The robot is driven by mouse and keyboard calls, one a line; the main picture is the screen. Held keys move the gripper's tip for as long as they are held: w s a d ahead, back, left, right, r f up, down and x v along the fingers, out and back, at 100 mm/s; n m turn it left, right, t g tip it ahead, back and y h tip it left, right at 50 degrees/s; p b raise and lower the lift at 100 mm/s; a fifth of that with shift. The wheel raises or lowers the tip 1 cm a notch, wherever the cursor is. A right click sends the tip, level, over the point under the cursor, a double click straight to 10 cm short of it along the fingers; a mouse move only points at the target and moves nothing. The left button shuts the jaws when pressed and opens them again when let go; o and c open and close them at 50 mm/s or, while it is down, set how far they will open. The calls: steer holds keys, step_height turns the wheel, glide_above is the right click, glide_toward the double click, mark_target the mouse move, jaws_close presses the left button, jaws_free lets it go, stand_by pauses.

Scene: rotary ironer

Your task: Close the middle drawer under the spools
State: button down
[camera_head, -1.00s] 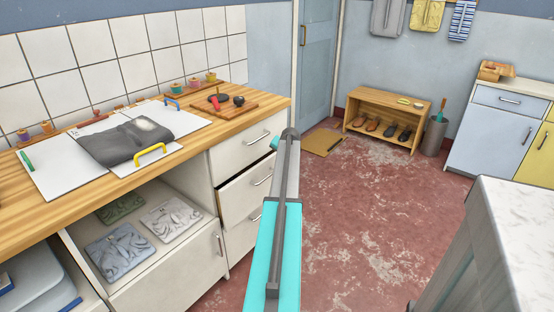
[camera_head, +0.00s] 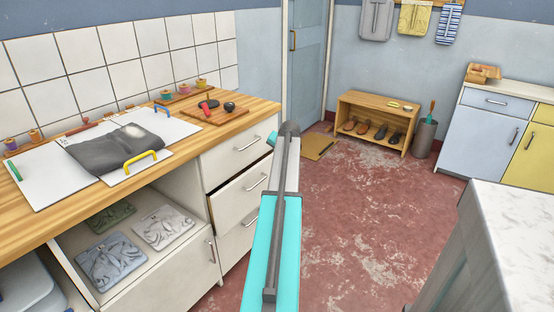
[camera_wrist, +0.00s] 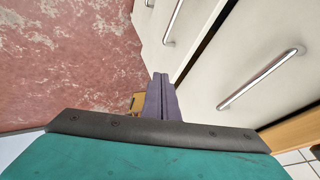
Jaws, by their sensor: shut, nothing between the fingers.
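The middle drawer (camera_head: 236,199) is the white front with a metal handle, second in the stack under the worktop. It stands slightly open, with a dark gap along its top edge. It also shows in the wrist view (camera_wrist: 183,45), beside the top drawer (camera_wrist: 240,65). The spools (camera_head: 182,91) stand on a wooden rack along the tiled wall. My gripper (camera_wrist: 161,80) is shut and empty in the wrist view, in front of the drawer fronts; I cannot tell whether it touches one. In the head view my arm hides it.
The wooden worktop (camera_head: 245,113) overhangs the drawers and holds a board with grey cloth (camera_head: 112,150). A marble-topped counter (camera_head: 520,225) stands at the right. The red floor between (camera_head: 350,220) is clear. A shoe bench (camera_head: 378,101) stands at the back.

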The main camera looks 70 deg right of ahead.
steer(key=c, duration=2.5)
jaws_free()
steer(key=o, duration=0.4)
steer(key=s+f+n+g+h+b, duration=0.55)
steer(key=f+n+b, duration=0.45)
steer(key=n, duration=0.2)
steer(key=w+a+n+h+b, duration=0.1)
steer(key=n+b, duration=0.1)
steer(key=n, duration=0.3)
steer(key=w+a+f+n+t+h+b, duration=0.1)
steer(key=a+n+h+b, duration=0.1)
steer(key=n+b, duration=0.1)
steer(key=w+a+f+n+t+h+b, duration=0.1)
steer(key=n+b, duration=0.2)
steer(key=n, duration=0.3)
steer(key=shift+w+a+f+n, duration=0.15)
steer(key=shift+w+a+n, duration=0.1)
steer(key=shift+w+n, duration=0.05)
steer(key=shift+s, duration=0.1)
